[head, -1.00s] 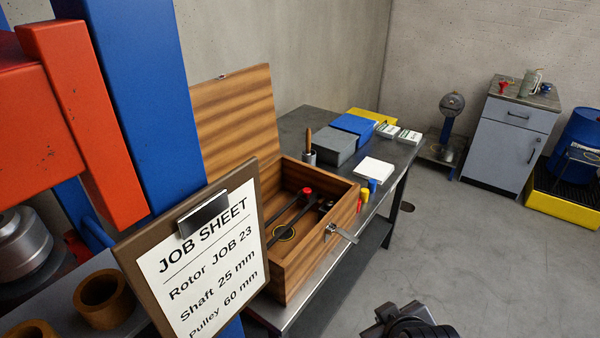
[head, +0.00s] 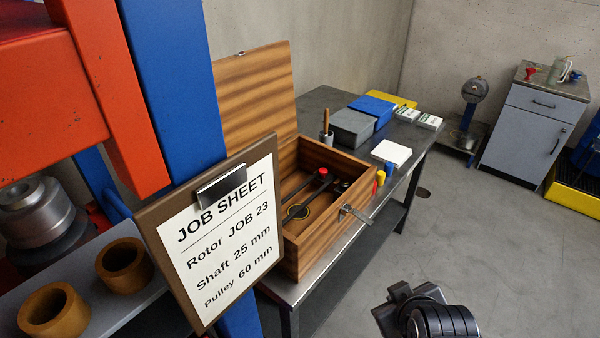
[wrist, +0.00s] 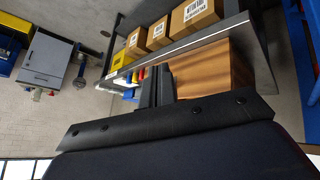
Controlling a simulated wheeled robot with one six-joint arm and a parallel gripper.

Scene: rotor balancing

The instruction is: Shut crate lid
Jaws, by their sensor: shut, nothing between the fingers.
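The wooden crate (head: 322,246) stands on a metal bench, partly hidden by the job sheet clipboard. Its lid (head: 255,92) is open and stands up at the back left side. A metal clasp (head: 356,213) sticks out from the crate's front. Inside are dark tools, one with a red knob (head: 323,172). The dark end of my arm shows at the bottom of the head view, apart from the crate; its fingertips are not clear there. In the wrist view my gripper (wrist: 157,76) is shut and empty, with the crate's wooden side (wrist: 213,70) beyond it.
The job sheet clipboard (head: 222,240) and a blue press column (head: 172,90) stand close on the left. Grey (head: 351,128) and blue boxes lie farther back on the bench (head: 413,150). The wrist view shows cardboard boxes (wrist: 195,14). The floor (head: 480,230) right of the bench is clear.

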